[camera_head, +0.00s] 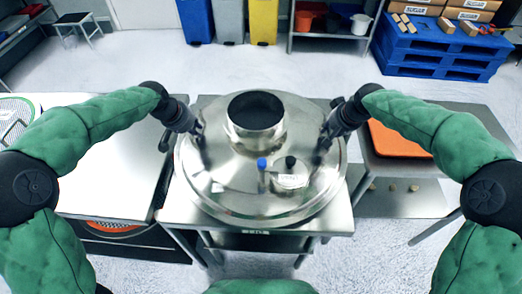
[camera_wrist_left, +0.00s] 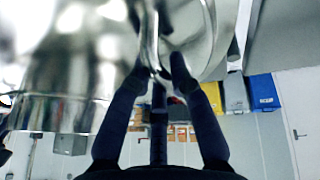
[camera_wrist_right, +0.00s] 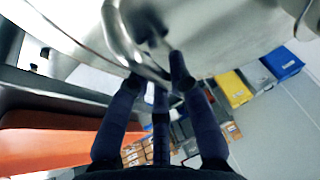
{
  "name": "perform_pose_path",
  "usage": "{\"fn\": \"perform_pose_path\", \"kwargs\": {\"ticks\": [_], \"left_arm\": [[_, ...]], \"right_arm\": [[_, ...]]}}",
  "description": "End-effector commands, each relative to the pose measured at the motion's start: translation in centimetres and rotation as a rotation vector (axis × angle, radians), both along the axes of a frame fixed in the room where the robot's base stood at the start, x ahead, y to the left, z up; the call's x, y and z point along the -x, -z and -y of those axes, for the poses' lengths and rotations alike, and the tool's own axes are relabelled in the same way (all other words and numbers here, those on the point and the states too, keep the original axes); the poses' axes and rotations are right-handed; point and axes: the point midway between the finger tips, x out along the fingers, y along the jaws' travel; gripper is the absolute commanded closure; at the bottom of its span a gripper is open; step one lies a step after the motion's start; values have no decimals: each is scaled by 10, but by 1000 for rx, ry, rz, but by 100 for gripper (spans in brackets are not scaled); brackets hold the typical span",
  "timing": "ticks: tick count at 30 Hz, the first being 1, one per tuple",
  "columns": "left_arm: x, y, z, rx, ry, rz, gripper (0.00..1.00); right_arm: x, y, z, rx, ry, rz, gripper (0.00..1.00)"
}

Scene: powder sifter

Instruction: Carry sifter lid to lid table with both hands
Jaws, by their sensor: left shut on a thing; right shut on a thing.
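The sifter lid (camera_head: 235,185) is a large round shiny metal disc with a raised central opening. It is between my two arms in the head view, over a small metal table (camera_head: 335,222). My left gripper (camera_head: 200,130) is shut on the lid's left handle; the left wrist view shows the fingers (camera_wrist_left: 160,75) at shiny metal. My right gripper (camera_head: 325,135) is shut on the lid's right handle, a bent metal bar (camera_wrist_right: 125,40) between the fingers (camera_wrist_right: 155,75) in the right wrist view. Whether the lid touches the table below is hidden.
A white-topped table (camera_head: 110,170) stands at left. A metal table with an orange tray (camera_head: 395,140) stands at right. Blue pallets (camera_head: 440,50) with boxes, a shelf and coloured bins (camera_head: 263,20) are at the back. Open floor lies between.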

Motion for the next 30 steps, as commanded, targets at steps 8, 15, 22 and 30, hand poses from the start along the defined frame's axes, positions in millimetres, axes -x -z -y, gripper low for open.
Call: {"fn": "perform_pose_path", "kwargs": {"ticks": [8, 15, 22, 30], "left_arm": [[-3, 3, 0, 2, -3, 12, 100], [0, 10, 1, 1, 1, -1, 56], [0, 10, 0, 1, 0, 0, 56], [5, -6, -3, 1, -1, 3, 56]], "right_arm": [[-2, 4, 0, -1, 1, 11, 100], [0, 10, -1, -1, -2, -2, 56], [0, 10, -1, -1, -1, -1, 56], [0, 7, 0, 0, 0, 0, 56]]}}
